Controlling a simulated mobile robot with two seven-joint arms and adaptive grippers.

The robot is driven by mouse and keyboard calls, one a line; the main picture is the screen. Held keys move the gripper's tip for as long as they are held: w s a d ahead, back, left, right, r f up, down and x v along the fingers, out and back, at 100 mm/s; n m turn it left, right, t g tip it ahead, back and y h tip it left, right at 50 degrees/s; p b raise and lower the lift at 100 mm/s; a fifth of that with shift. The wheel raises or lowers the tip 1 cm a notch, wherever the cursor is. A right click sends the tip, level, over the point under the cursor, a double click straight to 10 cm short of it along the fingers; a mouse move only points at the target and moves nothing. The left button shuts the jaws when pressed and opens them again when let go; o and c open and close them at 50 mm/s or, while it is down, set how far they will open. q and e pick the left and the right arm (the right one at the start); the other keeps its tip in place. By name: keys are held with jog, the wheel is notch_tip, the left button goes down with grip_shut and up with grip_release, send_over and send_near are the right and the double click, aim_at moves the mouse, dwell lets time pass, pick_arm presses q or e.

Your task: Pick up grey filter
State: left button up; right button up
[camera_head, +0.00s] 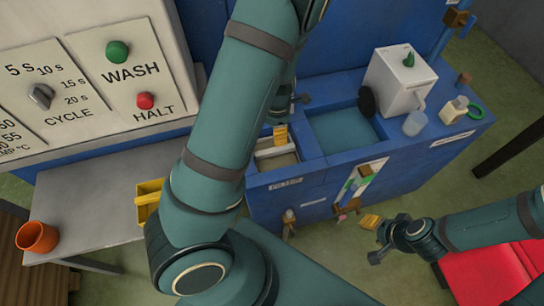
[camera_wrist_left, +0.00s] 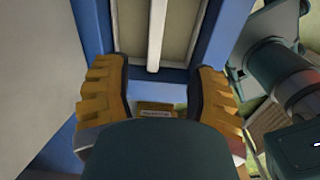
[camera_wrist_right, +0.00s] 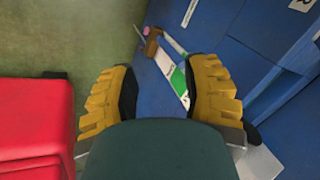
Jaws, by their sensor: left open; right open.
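The grey filter (camera_head: 275,161) looks like a flat grey-beige panel with a pale bar, set in a blue-walled bay with a label on its front. In the left wrist view the filter (camera_wrist_left: 181,40) lies just beyond my fingertips, its pale bar running up the picture. My left gripper (camera_head: 280,134) is open above the bay's back side, partly hidden by its own arm; its fingers are apart and empty in the left wrist view (camera_wrist_left: 155,85). My right gripper (camera_head: 369,221) is open and empty, over the floor in front of the blue unit.
The blue unit has a water-filled basin (camera_head: 343,131), a white box (camera_head: 398,80) and small bottles on top. A grey table (camera_head: 90,205) holds an orange cup (camera_head: 37,237) and a yellow bin (camera_head: 149,199). A red object (camera_head: 490,275) stands below my right arm.

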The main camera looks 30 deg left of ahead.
aim_at(275, 149)
pick_arm(q)
jog(key=shift+n, duration=0.3)
jog(key=f+b, duration=0.1)
jog(key=f, duration=0.3)
jog(key=f+b, duration=0.2)
jog(key=f, duration=0.2)
jog(key=shift+a, duration=0.2)
notch_tip(275, 149, down, 4)
jog(key=shift+w+a+f+b, duration=0.1)
jog(key=shift+a+f+b, duration=0.05)
jog(key=shift+b, duration=0.85)
jog(key=shift+f, duration=0.55)
pick_arm(e)
jog(key=shift+g, duration=0.3)
jog(key=shift+s+a+f, duration=0.1)
jog(key=shift+s+f, duration=0.2)
jog(key=shift+f, duration=0.55)
jog(key=shift+s+a+f, duration=0.1)
jog(key=shift+s+f, duration=0.2)
jog(key=shift+f, duration=0.55)
jog(key=shift+s+f, duration=0.3)
jog(key=shift+f, duration=0.55)
pick_arm(q)
jog(key=shift+o, duration=0.2)
grip_shut()
